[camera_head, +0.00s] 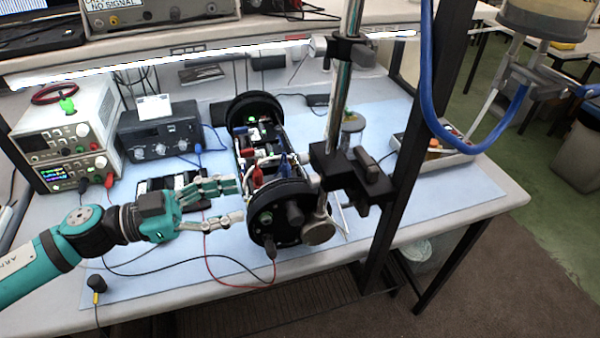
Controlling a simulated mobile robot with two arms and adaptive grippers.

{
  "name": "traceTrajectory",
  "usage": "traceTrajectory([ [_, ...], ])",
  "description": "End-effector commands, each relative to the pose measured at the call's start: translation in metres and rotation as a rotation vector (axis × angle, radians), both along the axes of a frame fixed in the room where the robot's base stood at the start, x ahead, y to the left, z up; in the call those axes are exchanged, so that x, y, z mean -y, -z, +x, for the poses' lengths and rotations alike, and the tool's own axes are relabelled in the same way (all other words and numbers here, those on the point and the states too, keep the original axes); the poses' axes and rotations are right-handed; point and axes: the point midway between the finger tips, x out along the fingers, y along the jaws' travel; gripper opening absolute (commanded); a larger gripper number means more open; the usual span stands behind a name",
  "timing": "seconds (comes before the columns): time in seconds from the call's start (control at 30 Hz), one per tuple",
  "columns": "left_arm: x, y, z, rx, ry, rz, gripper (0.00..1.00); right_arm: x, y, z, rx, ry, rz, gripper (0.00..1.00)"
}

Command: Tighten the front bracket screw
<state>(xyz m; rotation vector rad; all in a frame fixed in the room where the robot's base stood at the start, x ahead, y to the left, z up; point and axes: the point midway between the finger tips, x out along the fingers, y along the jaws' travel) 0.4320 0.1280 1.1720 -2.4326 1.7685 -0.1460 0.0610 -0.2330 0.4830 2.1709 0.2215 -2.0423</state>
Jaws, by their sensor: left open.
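A cylinder-like assembly lies on the blue mat, with a black front end disc (284,216), a black rear disc (252,108) and wired boards between them. The front bracket screw cannot be made out at this size. My left gripper (240,203) comes in from the left. Its fingers are open and empty, just left of the front disc and pointing toward it. I cannot tell whether a fingertip touches the assembly. My right gripper is not in view.
A metal stand pole (341,85) with a black clamp (348,172) rises right of the assembly. Power supplies (66,138) and a dark instrument box (160,132) stand at the left. Loose red and black cables cross the blue mat (420,205). A blue hose (430,90) hangs at the right.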

Motion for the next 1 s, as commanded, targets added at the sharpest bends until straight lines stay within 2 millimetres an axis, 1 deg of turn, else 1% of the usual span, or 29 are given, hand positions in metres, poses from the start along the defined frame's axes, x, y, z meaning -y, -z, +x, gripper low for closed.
traceTrajectory([
  [0.03,0.012,-0.009,0.003,0.006,0.004,-0.006,0.47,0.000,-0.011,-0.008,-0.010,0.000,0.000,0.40],
  [0.1,0.027,-0.009,0.009,0.003,0.002,-0.006,0.47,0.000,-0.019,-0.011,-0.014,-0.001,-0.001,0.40],
  [0.13,0.033,-0.009,0.011,0.004,0.002,-0.006,0.47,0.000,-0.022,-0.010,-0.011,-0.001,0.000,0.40],
  [0.17,0.040,-0.009,0.012,0.004,0.003,-0.006,0.47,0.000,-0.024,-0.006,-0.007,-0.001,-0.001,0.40],
  [0.27,0.061,-0.008,0.020,0.003,0.003,-0.005,0.47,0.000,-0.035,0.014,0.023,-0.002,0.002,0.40],
  [0.3,0.069,-0.008,0.022,0.004,0.003,-0.005,0.47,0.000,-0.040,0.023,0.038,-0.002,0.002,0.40],
  [0.4,0.087,-0.007,0.028,0.002,0.002,-0.004,0.47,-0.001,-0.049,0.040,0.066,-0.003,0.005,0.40],
  [0.5,0.102,-0.005,0.033,0.003,0.001,-0.002,0.47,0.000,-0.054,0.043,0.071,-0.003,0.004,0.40],
  [0.57,0.109,-0.004,0.036,0.002,0.000,-0.003,0.47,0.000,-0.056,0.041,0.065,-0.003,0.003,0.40],
  [0.7,0.118,-0.002,0.038,0.000,-0.001,-0.001,0.47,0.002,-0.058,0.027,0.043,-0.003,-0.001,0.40],
  [0.83,0.121,-0.001,0.040,0.002,-0.001,0.000,0.47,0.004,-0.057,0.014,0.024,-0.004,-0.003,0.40],
  [1.0,0.121,-0.001,0.039,0.002,-0.001,0.000,0.47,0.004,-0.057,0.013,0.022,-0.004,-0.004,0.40],
])
